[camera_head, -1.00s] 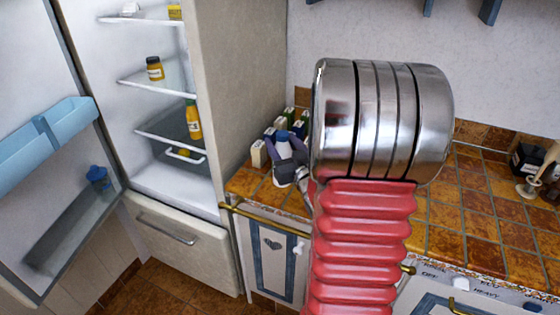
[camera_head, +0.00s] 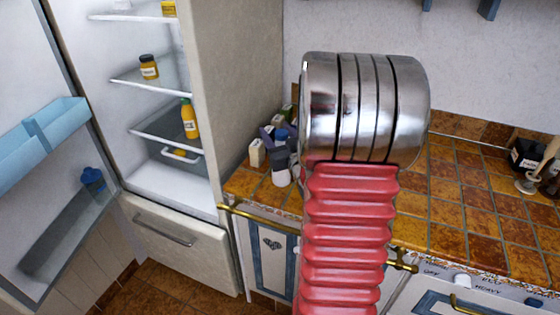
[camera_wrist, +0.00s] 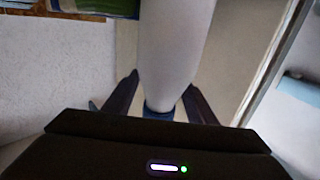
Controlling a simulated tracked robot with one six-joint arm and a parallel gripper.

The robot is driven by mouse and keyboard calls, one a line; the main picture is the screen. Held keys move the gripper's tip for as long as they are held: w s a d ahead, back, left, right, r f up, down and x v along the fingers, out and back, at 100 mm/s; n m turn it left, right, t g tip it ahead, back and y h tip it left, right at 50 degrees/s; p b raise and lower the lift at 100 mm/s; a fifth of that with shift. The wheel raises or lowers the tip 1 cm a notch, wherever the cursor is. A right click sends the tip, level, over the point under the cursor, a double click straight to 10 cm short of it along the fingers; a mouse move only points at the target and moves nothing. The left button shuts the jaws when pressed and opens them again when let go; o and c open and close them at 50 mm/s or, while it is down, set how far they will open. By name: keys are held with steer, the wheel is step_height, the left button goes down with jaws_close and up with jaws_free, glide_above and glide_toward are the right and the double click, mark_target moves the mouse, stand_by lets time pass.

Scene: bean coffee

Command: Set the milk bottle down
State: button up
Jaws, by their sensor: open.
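The milk bottle (camera_head: 281,177) is white with a blue cap and appears to stand upright on the tiled counter, near its left end beside the fridge. My arm's metal joint hides part of the area next to it. My gripper (camera_head: 275,142) is at the bottle's upper part, partly hidden behind my arm. In the wrist view the white bottle (camera_wrist: 177,45) runs between the two dark fingers of my gripper (camera_wrist: 160,98), with its blue cap close to the camera. The fingers are open, one on each side of the bottle.
Small cartons (camera_head: 257,153) stand close behind and left of the bottle; a green one (camera_wrist: 95,8) shows in the wrist view. The open fridge (camera_head: 165,185) is to the left, with a blue-capped item (camera_head: 93,180) in its door. The tiled counter (camera_head: 470,205) is mostly clear on the right.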

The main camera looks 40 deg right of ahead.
steer(key=shift+c, duration=0.2)
jaws_close()
stand_by(0.6)
